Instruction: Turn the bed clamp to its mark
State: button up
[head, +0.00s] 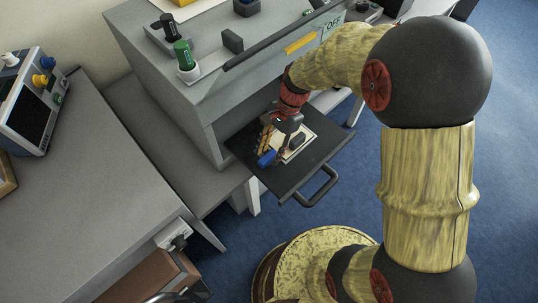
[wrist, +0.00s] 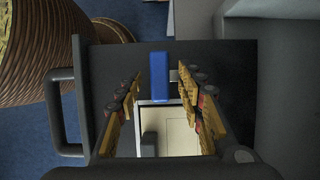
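The bed clamp is a blue lever (head: 267,158) on the dark pulled-out bed (head: 325,149). In the wrist view the blue lever (wrist: 160,78) points straight up the picture, beside the top edge of a pale framed plate (wrist: 181,130). My gripper (head: 268,141) is low over the bed at the lever. In the wrist view my gripper (wrist: 159,82) is open, with one yellow finger on each side of the lever and visible gaps between. Whether the fingertips reach down to the lever's height is hard to tell. I cannot make out the mark.
The bed has a dark bar handle (head: 321,188) at its front. A dark block (wrist: 150,142) sits on the pale plate. The grey machine (head: 205,105) stands behind the bed. A grey bench (head: 85,190) with an instrument (head: 30,105) is at the left.

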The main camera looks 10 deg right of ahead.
jog(key=shift+s+a+f, duration=0.15)
jog(key=shift+a+f, duration=0.05)
jog(key=shift+f, duration=0.3)
jog(key=c, duration=0.3)
grip_shut()
